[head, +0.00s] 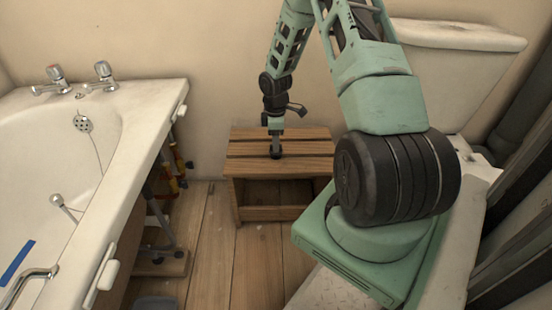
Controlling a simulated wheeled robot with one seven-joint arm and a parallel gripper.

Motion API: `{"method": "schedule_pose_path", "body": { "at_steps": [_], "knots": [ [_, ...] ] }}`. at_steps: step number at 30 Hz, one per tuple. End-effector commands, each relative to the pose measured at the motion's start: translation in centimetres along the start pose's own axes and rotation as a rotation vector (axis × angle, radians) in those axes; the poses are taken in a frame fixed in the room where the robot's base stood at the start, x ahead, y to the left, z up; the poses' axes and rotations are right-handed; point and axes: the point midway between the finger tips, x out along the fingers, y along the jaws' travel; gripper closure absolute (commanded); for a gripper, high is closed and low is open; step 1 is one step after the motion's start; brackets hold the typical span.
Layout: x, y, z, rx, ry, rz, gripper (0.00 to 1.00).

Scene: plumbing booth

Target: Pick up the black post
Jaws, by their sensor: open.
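A wooden slatted stool (310,147) stands on the floor against the back wall. A small dark upright thing, which looks like the black post (276,154), is on the stool's top. My gripper (275,135) points down right above it, with its fingers close to or around the post's upper part. The gripper is open. The picture is too small to tell whether the fingers touch the post, and the gripper hides part of it.
A white bathtub (100,215) with two taps (104,72) fills the left. Pipes and valves (168,180) show under its near side. A white cistern (457,37) is at the back right, with dark pipes beside it. Bare plank floor (210,250) lies before the stool.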

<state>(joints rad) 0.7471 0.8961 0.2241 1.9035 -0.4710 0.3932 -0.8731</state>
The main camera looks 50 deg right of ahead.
Motion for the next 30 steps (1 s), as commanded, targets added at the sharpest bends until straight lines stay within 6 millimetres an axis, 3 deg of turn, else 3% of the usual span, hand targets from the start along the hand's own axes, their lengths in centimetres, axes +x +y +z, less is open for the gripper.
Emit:
{"method": "schedule_pose_path", "body": {
  "at_steps": [3,7,14,17,18,30],
  "knots": [
    [2.5,0.3,0.2,0.001,0.000,-0.002,0.49],
    [3.7,0.3,0.1,0.000,0.000,0.000,0.49],
    [3.6,0.3,0.1,0.000,0.000,0.000,0.49],
    [3.6,0.3,0.1,0.000,0.000,0.000,0.77],
    [3.6,0.3,0.1,0.000,0.000,0.000,0.80],
    [2.8,0.3,0.1,0.001,0.000,0.001,0.80]
  ]
}}
